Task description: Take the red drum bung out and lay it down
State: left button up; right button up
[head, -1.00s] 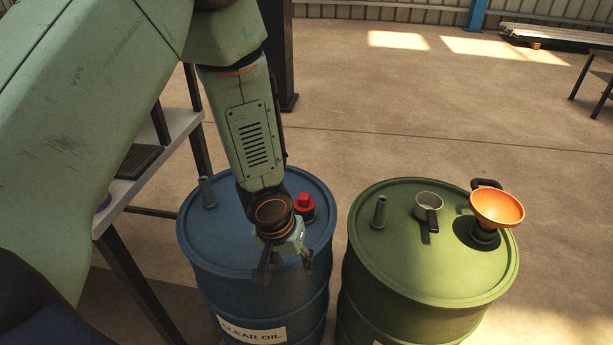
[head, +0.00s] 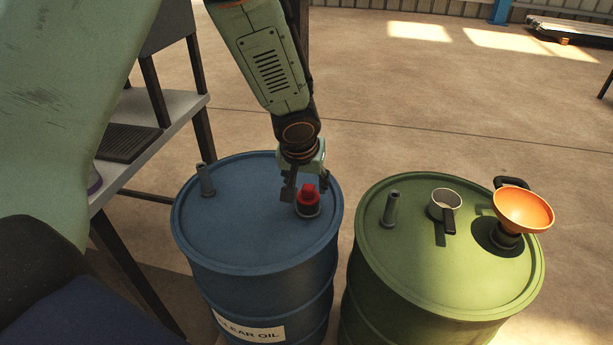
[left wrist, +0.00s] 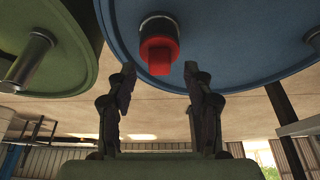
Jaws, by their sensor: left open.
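The red drum bung (head: 308,196) sits upright in the dark opening near the right edge of the blue drum's top (head: 245,235). In the left wrist view the bung (left wrist: 158,54) shows red with its raised grip toward the fingers. My left gripper (head: 305,187) is just behind and above the bung in the head view, fingers spread. In the left wrist view the open left gripper (left wrist: 158,78) has one finger on each side below the bung, apart from it and empty. My right gripper is not in view.
A green drum (head: 440,260) stands to the right, carrying an orange funnel (head: 523,209), a small cup (head: 444,199) and a grey spout (head: 390,209). Another grey spout (head: 205,180) stands on the blue drum's left. A grey bench (head: 170,140) is at left.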

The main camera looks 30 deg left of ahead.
pick_arm(q)
jog(key=shift+x, duration=0.85)
jog(key=shift+w+f, duration=0.1)
jog(key=shift+f, duration=0.1)
jog(key=shift+r, duration=0.1)
jog(key=c, duration=0.4)
grip_shut()
